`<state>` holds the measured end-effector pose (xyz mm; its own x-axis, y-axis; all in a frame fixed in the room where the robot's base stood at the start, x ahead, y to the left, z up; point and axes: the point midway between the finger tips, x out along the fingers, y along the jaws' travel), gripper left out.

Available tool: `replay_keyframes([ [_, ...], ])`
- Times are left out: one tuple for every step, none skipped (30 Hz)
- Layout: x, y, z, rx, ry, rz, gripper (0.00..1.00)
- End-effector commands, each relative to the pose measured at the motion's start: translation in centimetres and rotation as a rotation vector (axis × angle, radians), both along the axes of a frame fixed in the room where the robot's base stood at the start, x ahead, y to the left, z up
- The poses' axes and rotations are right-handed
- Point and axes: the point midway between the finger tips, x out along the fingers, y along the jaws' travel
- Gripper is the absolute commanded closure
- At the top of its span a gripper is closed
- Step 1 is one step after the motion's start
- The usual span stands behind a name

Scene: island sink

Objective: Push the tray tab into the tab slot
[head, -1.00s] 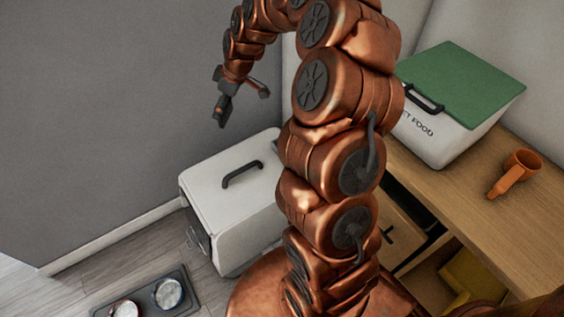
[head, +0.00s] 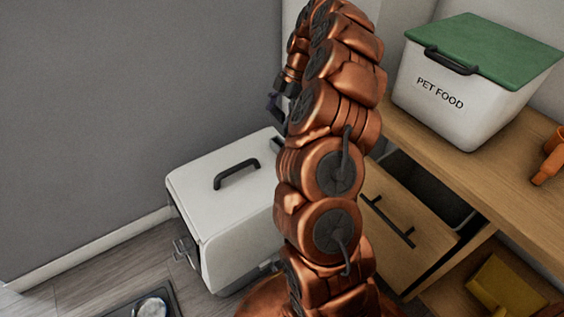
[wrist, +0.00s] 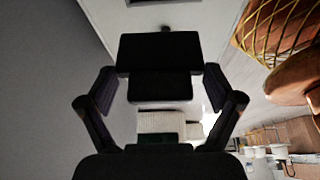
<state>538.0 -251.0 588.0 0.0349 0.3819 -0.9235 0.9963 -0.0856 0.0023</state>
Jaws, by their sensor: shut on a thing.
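My gripper (wrist: 158,90) has its two dark fingers on either side of a black, block-shaped thing (wrist: 160,56), and is shut on it. I cannot tell from its shape whether this is the tray tab. In the head view my gripper (head: 278,106) is partly hidden behind my arm, above the back right of a white box (head: 222,185) with a black top handle (head: 236,174). The box stands on the floor with a metal latch (head: 184,252) on its left end. I cannot make out a tab slot in either view.
A drawer (head: 405,235) below stands partly open. A yellow thing (head: 505,285) lies on the lower shelf. A dark bowl tray (head: 118,306) is on the floor.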

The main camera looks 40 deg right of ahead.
Motion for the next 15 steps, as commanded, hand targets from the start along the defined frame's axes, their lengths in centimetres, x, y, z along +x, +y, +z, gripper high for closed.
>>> replay_keyframes([
  [-0.2,-0.4,-0.6,-0.001,-0.001,0.014,0.33],
  [-0.3,-0.6,-0.7,-0.001,0.0,0.022,0.33],
  [-0.5,-0.8,-0.8,-0.001,0.0,0.031,0.33],
  [-0.6,-0.8,-0.9,-0.001,0.0,0.037,0.33],
  [-0.6,-0.9,-1.0,0.0,0.001,0.04,0.33],
  [-0.7,-1.0,-1.2,0.0,0.001,0.044,0.33],
  [-0.7,-1.0,-1.4,0.0,0.002,0.045,0.33],
  [-0.7,-1.0,-1.7,0.0,0.001,0.046,0.33],
  [-0.8,-1.0,-2.2,0.0,0.002,0.047,0.33],
  [-0.8,-1.0,-2.6,0.0,0.002,0.046,0.33],
  [-0.8,-1.0,-3.0,0.0,0.002,0.046,0.33],
  [-0.8,-0.9,-3.7,0.001,0.004,0.047,0.33],
  [-0.8,-0.9,-4.2,0.001,0.005,0.048,0.33],
  [-0.8,-0.9,-4.7,0.002,0.005,0.048,0.33],
  [-0.8,-0.9,-5.2,0.002,0.006,0.048,0.33],
])
